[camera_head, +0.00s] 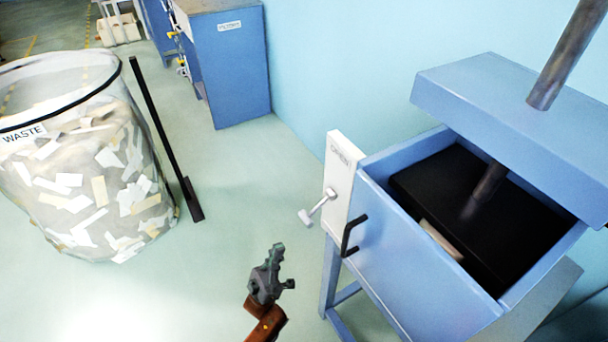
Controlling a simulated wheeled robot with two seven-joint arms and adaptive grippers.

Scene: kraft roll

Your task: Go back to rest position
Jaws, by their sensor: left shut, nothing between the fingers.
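My left gripper (277,268) is at the lower middle of the head view, over the pale floor. It is shut with nothing between its fingers. It is apart from the blue press box (390,245) to its right and touches nothing that I can see. My right gripper is not in view.
The blue box, with a black handle (350,236), a silver latch lever (318,208) and a white OPEN plate (341,165), stands at right. A clear waste bag (85,190) and black pole (160,130) are at left. A blue cabinet (235,75) stands behind. Floor between is clear.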

